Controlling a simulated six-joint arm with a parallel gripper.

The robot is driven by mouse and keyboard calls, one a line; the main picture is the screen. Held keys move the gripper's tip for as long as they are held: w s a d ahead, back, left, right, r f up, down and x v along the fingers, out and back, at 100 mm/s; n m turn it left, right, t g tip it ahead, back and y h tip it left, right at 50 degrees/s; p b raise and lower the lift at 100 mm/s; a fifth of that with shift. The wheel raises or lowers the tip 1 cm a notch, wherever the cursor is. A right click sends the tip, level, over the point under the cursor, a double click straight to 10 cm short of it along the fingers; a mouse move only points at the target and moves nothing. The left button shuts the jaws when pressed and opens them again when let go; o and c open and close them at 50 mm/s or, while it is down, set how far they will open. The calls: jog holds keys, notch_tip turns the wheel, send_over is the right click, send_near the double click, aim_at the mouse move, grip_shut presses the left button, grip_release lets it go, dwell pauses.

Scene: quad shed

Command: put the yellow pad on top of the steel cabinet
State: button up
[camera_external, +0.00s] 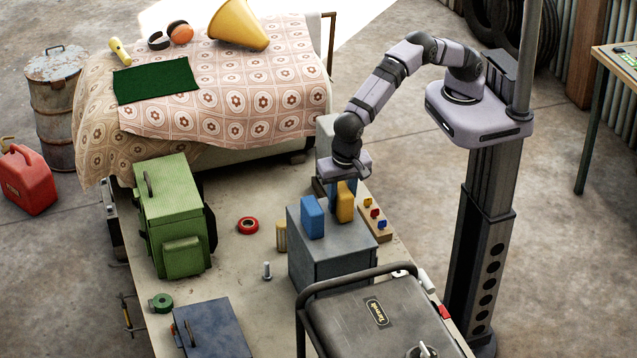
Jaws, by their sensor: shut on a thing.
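The steel cabinet, which I take to be the grey box (321,268), stands on the workbench right of its middle. A blue pad (312,217) stands upright on the left of its top. The yellow pad (345,206) is upright at the back right of the cabinet top, to the right of the blue pad and apart from it. My gripper (344,187) points down from above and is shut on the yellow pad's upper part. A blue piece shows just left of the yellow pad. I cannot tell whether the yellow pad touches the cabinet top.
A wooden block with coloured pieces (376,226) is close on the cabinet's right. A dark case (345,325) with a raised handle stands in front. A green box (174,210), red ring (248,226) and small bolt (267,271) are to the left.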

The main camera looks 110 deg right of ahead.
jog(key=shift+f, duration=0.15)
jog(key=o, duration=1)
jog(key=r+b, duration=0.1)
jog(key=r, duration=0.3)
jog(key=a+r+b, duration=0.1)
jog(key=r, duration=0.7)
jog(key=shift+a+r+b, duration=0.1)
jog(key=shift+a+b, duration=0.3)
